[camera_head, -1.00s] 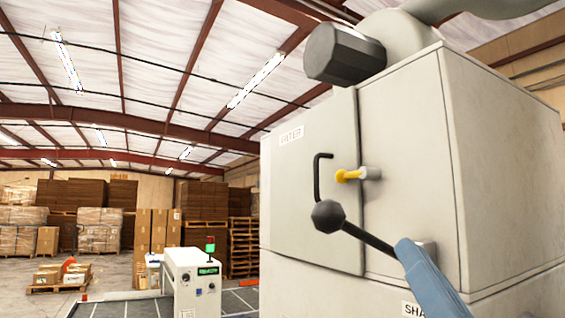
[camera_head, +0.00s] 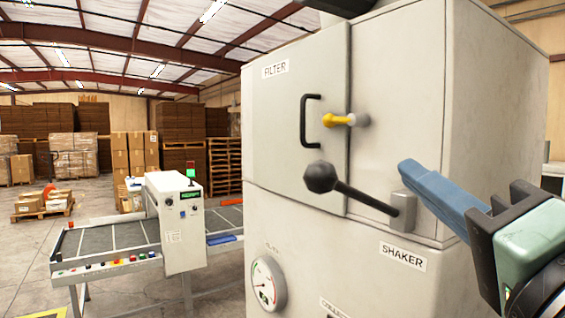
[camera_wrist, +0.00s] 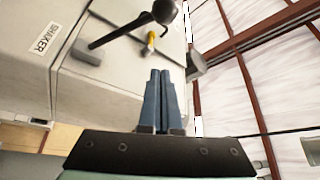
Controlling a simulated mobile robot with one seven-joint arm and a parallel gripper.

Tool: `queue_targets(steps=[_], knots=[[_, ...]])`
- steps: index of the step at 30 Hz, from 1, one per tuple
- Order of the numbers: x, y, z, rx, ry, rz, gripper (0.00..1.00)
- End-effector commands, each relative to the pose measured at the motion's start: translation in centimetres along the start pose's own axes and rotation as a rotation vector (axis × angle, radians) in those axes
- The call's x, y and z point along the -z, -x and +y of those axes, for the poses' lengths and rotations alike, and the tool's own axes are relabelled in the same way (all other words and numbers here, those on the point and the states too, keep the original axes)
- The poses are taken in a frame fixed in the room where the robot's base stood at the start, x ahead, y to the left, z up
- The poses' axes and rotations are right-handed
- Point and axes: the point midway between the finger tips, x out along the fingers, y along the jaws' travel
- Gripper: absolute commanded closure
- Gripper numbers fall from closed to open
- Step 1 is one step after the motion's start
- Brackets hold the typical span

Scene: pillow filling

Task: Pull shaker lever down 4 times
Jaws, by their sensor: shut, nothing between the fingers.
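The shaker lever (camera_head: 358,198) is a dark rod with a round black knob (camera_head: 320,177), pivoting on a grey bracket (camera_head: 403,210) above the SHAKER label (camera_head: 402,257). The rod slopes up to the left, with the knob higher than the bracket. My gripper (camera_head: 404,168) has blue fingers, closed together and empty. It is right of the knob, above the bracket, apart from the knob. In the wrist view, my closed fingers (camera_wrist: 160,75) point toward the machine, and the lever (camera_wrist: 121,33) with its knob (camera_wrist: 164,11) shows above and left of them.
The cabinet has a FILTER door with a black handle (camera_head: 308,120) and a yellow latch (camera_head: 337,120) above the lever. A gauge (camera_head: 267,283) sits lower left. A conveyor (camera_head: 110,240) with a control box (camera_head: 176,222) stands to the left. Open floor lies beyond it.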

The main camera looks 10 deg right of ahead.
Motion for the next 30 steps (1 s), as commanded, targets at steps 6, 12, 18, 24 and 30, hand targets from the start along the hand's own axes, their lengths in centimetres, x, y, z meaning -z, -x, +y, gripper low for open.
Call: queue_targets(steps=[6, 12, 18, 24, 30], knots=[[0.2, -4.1, -0.4, -0.003, -0.002, -0.004, 1.0], [0.2, -8.6, -0.5, -0.003, -0.002, -0.004, 1.0], [-1.8, -8.7, -0.1, -0.004, 0.0, -0.002, 1.0], [-3.3, -8.1, -0.1, -0.001, 0.001, 0.0, 1.0], [-3.8, -7.9, 0.0, 0.0, 0.001, 0.0, 1.0]])
